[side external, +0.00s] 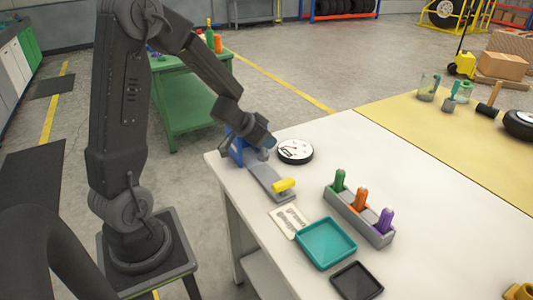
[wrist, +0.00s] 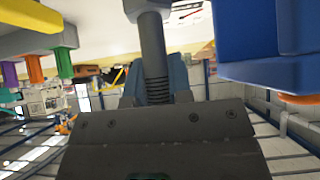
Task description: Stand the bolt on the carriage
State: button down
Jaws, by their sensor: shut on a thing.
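My gripper (side external: 262,146) is low over the far left part of the white table, beside a blue block (side external: 236,150) on a grey track (side external: 268,182). A yellow piece (side external: 284,184) sits at the track's near end. I cannot tell which part is the carriage. In the wrist view, which is upside down, my gripper (wrist: 156,85) is shut on the threaded end of the grey bolt (wrist: 154,48). The bolt's wider head points down. The blue block also shows in the wrist view (wrist: 270,35), apart from the bolt. Whether the head touches anything is hidden.
A white dial (side external: 295,151) lies right of my gripper. A grey rack (side external: 340,207) holds green, orange and purple pegs. A card (side external: 289,220), a teal tray (side external: 325,243) and a black tray (side external: 356,281) lie toward the front.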

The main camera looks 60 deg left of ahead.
aim_at(267, 154)
jog(key=shift+f, duration=2.25)
jog(key=shift+f, duration=0.1)
jog(key=c, duration=1)
grip_release()
jog(key=shift+f, duration=0.1)
jog(key=shift+c, duration=0.2)
